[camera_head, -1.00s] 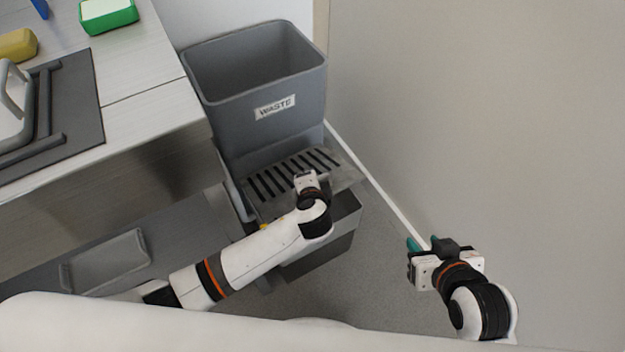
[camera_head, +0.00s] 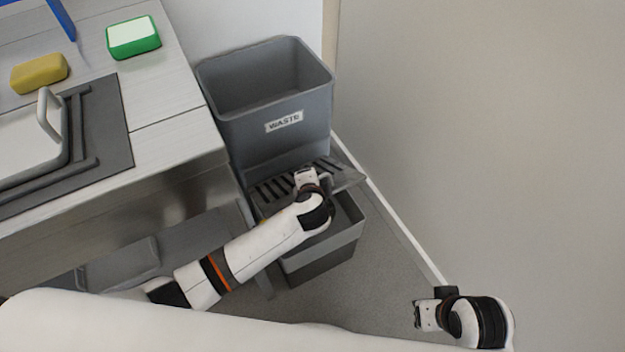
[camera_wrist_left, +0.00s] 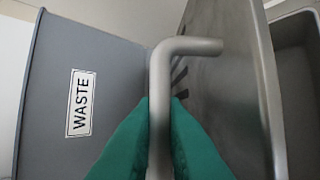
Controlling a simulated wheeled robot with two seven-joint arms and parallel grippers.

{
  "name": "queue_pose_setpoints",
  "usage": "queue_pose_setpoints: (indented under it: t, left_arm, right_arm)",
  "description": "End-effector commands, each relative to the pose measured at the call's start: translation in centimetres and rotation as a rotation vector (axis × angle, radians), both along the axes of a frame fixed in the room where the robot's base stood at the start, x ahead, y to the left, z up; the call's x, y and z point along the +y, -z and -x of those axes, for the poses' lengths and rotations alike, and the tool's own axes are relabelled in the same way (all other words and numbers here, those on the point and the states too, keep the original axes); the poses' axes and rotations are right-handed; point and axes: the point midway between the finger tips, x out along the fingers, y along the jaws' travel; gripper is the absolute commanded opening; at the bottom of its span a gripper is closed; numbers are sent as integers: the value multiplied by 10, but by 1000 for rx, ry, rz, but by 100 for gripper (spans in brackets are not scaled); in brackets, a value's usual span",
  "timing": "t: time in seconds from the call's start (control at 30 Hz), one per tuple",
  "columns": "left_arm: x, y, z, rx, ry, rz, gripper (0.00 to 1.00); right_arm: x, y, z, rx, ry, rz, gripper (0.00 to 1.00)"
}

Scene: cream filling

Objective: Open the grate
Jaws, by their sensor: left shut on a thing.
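The slotted metal grate (camera_head: 327,167) lies over a lower grey bin (camera_head: 320,265), in front of the waste bin. It looks tilted, with its front edge raised and the lower bin's opening showing beneath. In the left wrist view the grate (camera_wrist_left: 228,85) is a steep plate with a bent metal bar handle (camera_wrist_left: 160,75). My left gripper (camera_head: 306,176) is at the grate's front; its green fingers (camera_wrist_left: 158,110) are shut on the handle.
The grey waste bin (camera_head: 284,123) stands open behind the grate. A counter (camera_head: 178,145) at the left holds a yellow sponge (camera_head: 40,73), a green-and-white block (camera_head: 133,38) and a dark tray. A bare wall (camera_head: 480,130) borders the right; the floor before it is clear.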

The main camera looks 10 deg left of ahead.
Motion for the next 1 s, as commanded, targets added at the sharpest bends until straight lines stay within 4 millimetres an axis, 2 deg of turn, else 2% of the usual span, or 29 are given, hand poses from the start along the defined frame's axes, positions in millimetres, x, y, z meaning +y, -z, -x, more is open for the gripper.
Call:
queue_pose_setpoints:
  t: [0.47,0.5,0.6,0.63,1.0]
  left_arm:
    - [1,-3,-2,-5,-1,0,0]
    - [1,-3,-2,-5,-1,0,14]
    - [1,-2,-2,-4,-1,0,30]
    - [1,-2,-2,-3,-1,0,32]
    - [0,-5,4,0,1,1,32]
  right_arm:
    - [0,4,-1,1,0,0,36]
    - [0,4,-1,1,0,0,36]
    - [0,4,-1,1,0,0,36]
    - [0,4,-1,1,0,0,36]
    - [1,3,-2,-3,0,-1,36]
